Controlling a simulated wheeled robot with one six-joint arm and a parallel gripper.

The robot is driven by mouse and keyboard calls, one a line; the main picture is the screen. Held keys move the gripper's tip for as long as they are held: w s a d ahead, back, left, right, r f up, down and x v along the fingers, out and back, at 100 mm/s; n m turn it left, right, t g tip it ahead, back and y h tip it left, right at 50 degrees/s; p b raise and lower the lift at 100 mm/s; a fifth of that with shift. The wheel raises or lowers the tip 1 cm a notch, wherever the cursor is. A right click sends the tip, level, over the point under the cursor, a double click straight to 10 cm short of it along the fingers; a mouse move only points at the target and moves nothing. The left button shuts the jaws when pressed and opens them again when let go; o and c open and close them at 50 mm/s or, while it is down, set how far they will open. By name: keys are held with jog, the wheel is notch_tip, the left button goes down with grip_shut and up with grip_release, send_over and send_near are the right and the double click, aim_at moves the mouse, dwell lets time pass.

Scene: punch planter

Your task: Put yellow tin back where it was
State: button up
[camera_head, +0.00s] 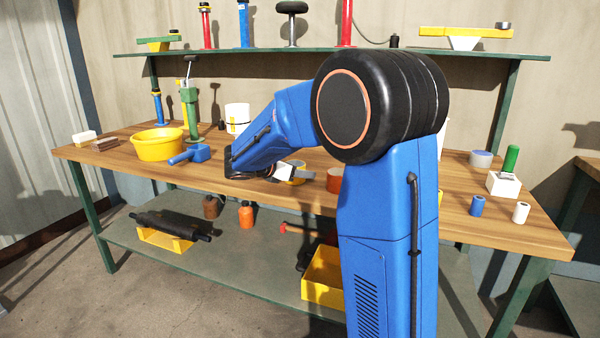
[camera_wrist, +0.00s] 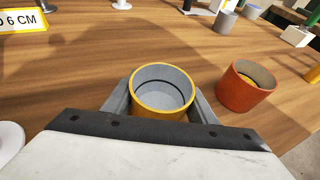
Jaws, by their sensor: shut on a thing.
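The yellow tin (camera_wrist: 134,96) is open-topped, with a yellow rim and a grey inside. It sits upright between the fingers of my gripper (camera_wrist: 160,102) in the wrist view. My gripper is shut on it.
An orange-red tin (camera_wrist: 242,92) stands close to the right of the yellow tin. A yellow-edged sign (camera_wrist: 22,19) is at the upper left in the wrist view. Bare bench lies beyond the tin.

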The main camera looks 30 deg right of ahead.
jog(key=o, duration=1.2)
jog(key=shift+f, duration=0.1)
